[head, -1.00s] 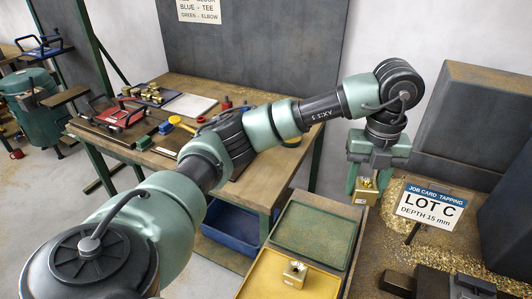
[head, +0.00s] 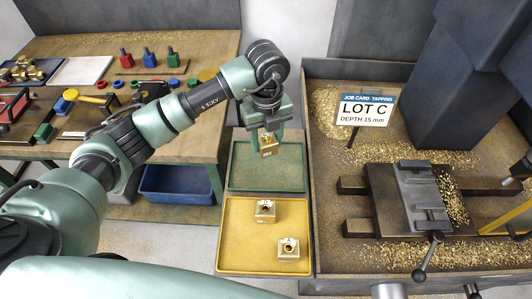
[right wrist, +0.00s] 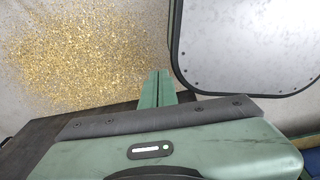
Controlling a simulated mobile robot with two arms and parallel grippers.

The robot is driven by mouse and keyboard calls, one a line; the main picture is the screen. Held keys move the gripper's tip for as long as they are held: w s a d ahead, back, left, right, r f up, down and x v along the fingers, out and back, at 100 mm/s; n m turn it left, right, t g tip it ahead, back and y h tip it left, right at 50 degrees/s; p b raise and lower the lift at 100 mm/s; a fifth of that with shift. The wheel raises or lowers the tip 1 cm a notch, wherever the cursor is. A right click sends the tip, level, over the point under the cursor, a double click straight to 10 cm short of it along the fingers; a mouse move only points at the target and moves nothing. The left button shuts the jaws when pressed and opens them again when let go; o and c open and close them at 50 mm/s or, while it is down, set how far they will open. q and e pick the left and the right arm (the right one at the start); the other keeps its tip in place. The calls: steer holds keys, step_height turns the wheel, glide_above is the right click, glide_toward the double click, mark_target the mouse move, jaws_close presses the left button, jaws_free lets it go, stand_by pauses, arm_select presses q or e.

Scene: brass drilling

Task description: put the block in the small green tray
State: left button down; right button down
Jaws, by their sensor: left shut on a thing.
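My left gripper (head: 268,138) is shut on a small brass block (head: 269,150) in the head view. It points down, and the block appears over the far right part of the small green tray (head: 243,180). I cannot tell how high the block is above the tray floor. The rest of the green tray looks empty. My right gripper (right wrist: 156,88) shows in the right wrist view with its two fingers close together and nothing visible between them.
A yellow tray (head: 236,262) with two brass blocks adjoins the green tray's near side. To the right are a vise (head: 412,195) with a handle, a LOT C card (head: 364,110) and brass chips. A cluttered bench (head: 185,150) and blue bin (head: 178,186) are left.

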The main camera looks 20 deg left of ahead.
mark_target(267, 165)
arm_select(q)
steer(key=shift+f, duration=0.65)
steer(key=shift+d+f, duration=0.1)
steer(key=shift+f, duration=0.55)
step_height(267, 165, down, 3)
steer(key=shift+f+p, duration=0.15)
steer(key=shift+p, duration=0.4)
steer(key=shift+f, duration=0.5)
arm_select(e)
steer(key=shift+a+r, duration=0.55)
steer(key=shift+r, duration=0.15)
steer(key=shift+d, duration=0.1)
arm_select(q)
steer(key=c, duration=1.1)
jaws_free()
steer(key=shift+f, duration=0.2)
steer(key=shift+c, duration=0.2)
steer(key=o, duration=0.4)
arm_select(e)
steer(key=shift+d+f, duration=0.1)
steer(key=shift+d, duration=0.05)
